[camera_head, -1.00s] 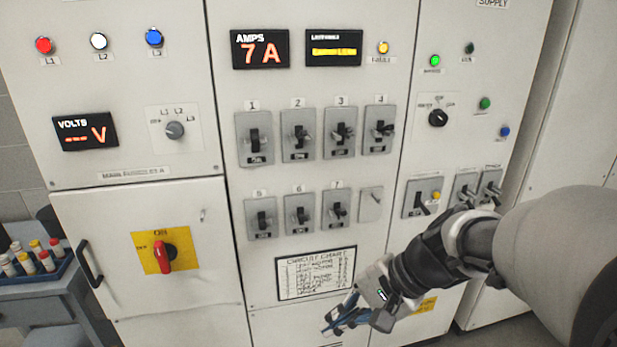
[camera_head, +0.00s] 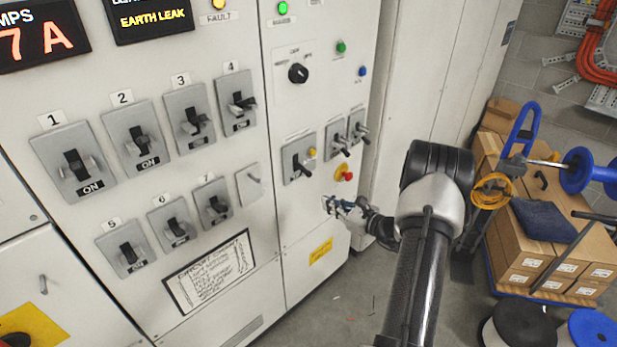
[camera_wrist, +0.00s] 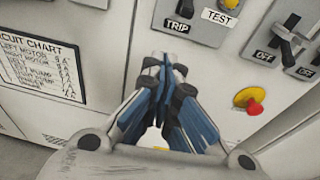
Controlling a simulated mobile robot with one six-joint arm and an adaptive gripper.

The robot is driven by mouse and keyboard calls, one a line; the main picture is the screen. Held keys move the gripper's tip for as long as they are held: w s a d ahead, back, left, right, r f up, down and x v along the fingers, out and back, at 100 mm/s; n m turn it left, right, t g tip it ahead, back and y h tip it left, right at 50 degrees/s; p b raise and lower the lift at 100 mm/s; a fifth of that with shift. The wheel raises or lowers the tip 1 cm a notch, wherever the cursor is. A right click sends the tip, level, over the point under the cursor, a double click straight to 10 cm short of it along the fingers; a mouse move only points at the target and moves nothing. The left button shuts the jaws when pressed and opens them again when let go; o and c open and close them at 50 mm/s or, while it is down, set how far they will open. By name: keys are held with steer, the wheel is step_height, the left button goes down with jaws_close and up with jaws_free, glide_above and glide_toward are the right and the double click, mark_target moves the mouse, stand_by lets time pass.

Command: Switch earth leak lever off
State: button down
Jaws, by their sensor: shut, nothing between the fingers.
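The earth leak lever (camera_head: 299,165) is a black lever on a grey plate with a yellow button, on the right-hand panel in the head view. Its handle slants down to the right. The display (camera_head: 150,19) reads EARTH LEAK. My gripper (camera_wrist: 165,68) is shut and empty, its blue fingers pointing up towards the plate's underside. In the head view my gripper (camera_head: 332,206) is below the lever, apart from it.
Two more levers (camera_head: 346,138) sit right of the plate, labelled OFF in the wrist view. A red stop button (camera_wrist: 254,107) on yellow is below them. The circuit chart (camera_wrist: 38,62) is left.

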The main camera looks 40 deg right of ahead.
mark_target(302, 169)
steer(key=shift+s+d+f+m+h, duration=0.2)
steer(key=shift+d+f+m+h, duration=0.3)
steer(key=shift+d, duration=0.35)
steer(key=b+x, duration=0.2)
steer(key=x, duration=0.8)
steer(key=r, duration=0.4)
steer(key=shift+s+a+r, duration=0.1)
steer(key=shift+s, duration=0.2)
steer(key=shift+r, duration=0.15)
